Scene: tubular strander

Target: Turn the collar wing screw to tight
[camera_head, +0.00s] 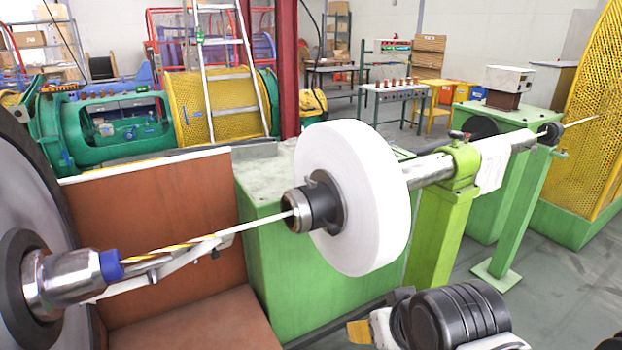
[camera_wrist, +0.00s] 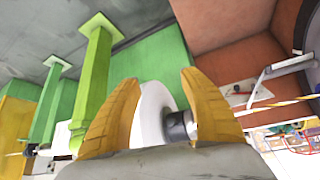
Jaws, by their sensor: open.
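The dark collar (camera_head: 324,204) sits on the shaft against the near face of a large white roll (camera_head: 368,185). A small dark projection stands on top of the collar; I cannot clearly make out the wing screw or how it is turned. In the wrist view, my gripper (camera_wrist: 160,78) is open, with its two yellow fingers spread. The white roll (camera_wrist: 150,112) and the collar (camera_wrist: 178,126) show between the fingers, apparently beyond them. In the head view, a yellow finger of my gripper (camera_head: 359,331) shows at the bottom, below the roll. Nothing is held.
A striped strand (camera_head: 255,224) runs from the metal nozzle with a blue ring (camera_head: 108,266) to the collar. A green bracket (camera_head: 460,164) supports the shaft to the right. A green cabinet (camera_head: 300,290) stands behind the roll, and a brown panel (camera_head: 150,230) stands left.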

